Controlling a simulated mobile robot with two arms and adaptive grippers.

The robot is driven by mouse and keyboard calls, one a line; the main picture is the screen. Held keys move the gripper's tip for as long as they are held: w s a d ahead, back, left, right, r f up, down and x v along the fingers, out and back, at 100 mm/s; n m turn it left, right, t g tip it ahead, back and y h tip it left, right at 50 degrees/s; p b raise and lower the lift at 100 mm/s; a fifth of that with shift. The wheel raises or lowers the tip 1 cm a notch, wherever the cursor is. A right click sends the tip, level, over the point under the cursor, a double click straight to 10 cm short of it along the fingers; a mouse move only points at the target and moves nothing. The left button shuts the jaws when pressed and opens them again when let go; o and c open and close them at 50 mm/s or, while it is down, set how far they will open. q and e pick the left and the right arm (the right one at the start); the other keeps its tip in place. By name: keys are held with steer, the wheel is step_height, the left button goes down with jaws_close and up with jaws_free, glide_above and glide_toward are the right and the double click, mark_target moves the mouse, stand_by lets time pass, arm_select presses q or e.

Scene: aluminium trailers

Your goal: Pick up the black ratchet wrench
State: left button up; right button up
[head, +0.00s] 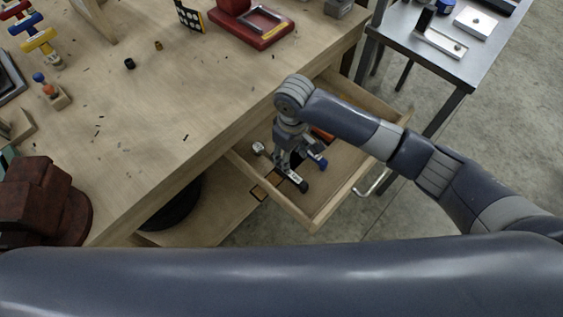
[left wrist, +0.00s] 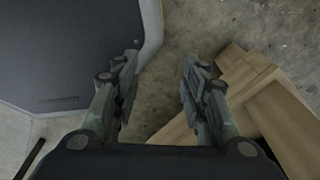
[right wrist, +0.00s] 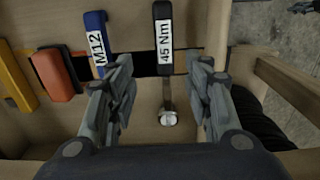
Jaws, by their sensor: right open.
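The black ratchet wrench (right wrist: 163,30) lies in the open wooden drawer (head: 331,196), its black handle marked "45 Nm" and its silver head (right wrist: 168,117) nearer the camera. In the head view its silver head (head: 258,148) shows left of my gripper; the gripper hides part of the wrench. My right gripper (head: 290,168) is over the drawer, pointing down. In the right wrist view the right gripper (right wrist: 160,70) is open, one finger each side of the wrench's line, holding nothing. My left gripper (left wrist: 158,75) is open and empty, away from the drawer.
Beside the wrench lie a blue tool marked "M12" (right wrist: 95,38), an orange-handled tool (right wrist: 52,75) and a yellow-handled tool (right wrist: 17,75). The drawer walls are close around. The workbench (head: 170,100) is above left; a metal table (head: 470,65) stands at the upper right.

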steer(key=f, duration=0.9)
steer(key=shift+s+a+f, duration=0.15)
steer(key=shift+s+a, duration=0.05)
steer(key=shift+s, duration=0.1)
steer(key=shift+c, duration=0.3)
jaws_close()
